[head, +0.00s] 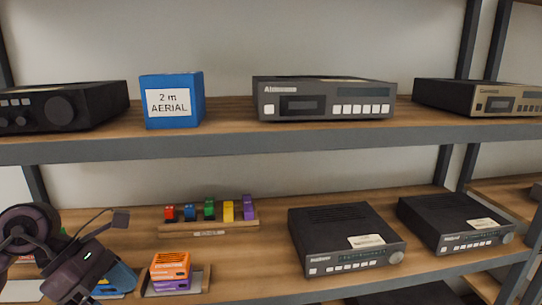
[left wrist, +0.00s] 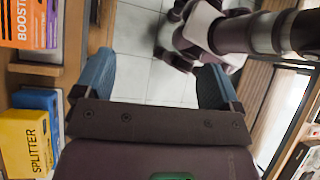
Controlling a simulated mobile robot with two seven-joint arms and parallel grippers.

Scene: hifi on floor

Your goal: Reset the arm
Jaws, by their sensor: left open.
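My left arm comes in at the lower left of the head view, with its dark gripper (head: 82,268) in front of the lower shelf. In the left wrist view my left gripper (left wrist: 155,85) has its two blue-grey fingers wide apart. Only pale tiled floor shows between them, so it holds nothing. My right gripper is in neither view.
The lower shelf (head: 245,275) bears stacked orange and purple boxes (head: 170,270), coloured plugs in a rack (head: 208,226) and two black units. A yellow splitter box (left wrist: 28,143) and an orange box (left wrist: 22,22) are left of the gripper. The upper shelf holds hi-fi units.

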